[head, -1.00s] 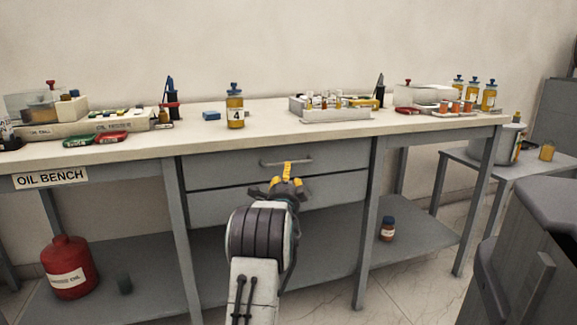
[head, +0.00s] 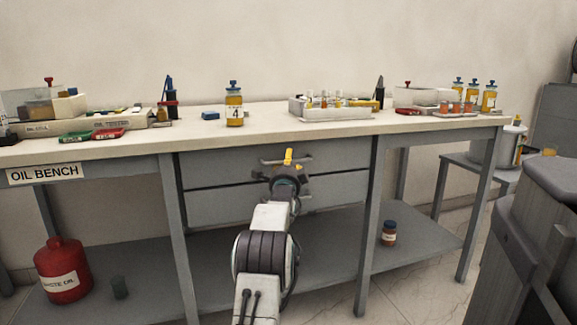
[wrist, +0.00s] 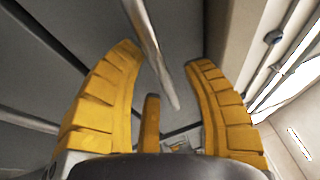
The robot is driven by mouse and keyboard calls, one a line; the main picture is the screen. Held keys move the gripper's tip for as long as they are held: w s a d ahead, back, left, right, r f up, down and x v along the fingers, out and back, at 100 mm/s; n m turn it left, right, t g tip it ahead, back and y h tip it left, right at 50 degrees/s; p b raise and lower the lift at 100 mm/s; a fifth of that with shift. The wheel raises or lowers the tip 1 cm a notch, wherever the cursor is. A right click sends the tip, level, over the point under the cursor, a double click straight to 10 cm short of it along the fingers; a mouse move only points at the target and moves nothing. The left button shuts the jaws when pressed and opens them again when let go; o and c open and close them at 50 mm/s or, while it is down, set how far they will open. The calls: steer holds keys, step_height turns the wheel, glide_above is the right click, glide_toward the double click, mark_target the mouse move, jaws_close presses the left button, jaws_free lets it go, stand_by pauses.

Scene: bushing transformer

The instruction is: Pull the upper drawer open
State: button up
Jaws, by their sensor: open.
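The upper drawer (head: 335,157) is a grey front under the bench top, and it looks shut. Its thin metal handle (head: 305,159) runs level across the front, with its middle partly hidden by my gripper (head: 288,157). In the wrist view my yellow gripper (wrist: 165,85) is open. The handle bar (wrist: 150,50) shows between its spread fingers, with gaps to both sides. I cannot tell whether any finger touches the bar.
The lower drawer (head: 220,205) sits directly below. The bench top (head: 190,132) holds a numbered bottle (head: 234,108) and a vial rack (head: 330,108). A red can (head: 62,272) and a small jar (head: 389,233) stand on the lower shelf. A dark grey unit (head: 530,250) is at right.

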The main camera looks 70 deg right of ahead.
steer(key=shift+d, duration=0.25)
steer(key=shift+c, duration=0.3)
jaws_close()
stand_by(0.5)
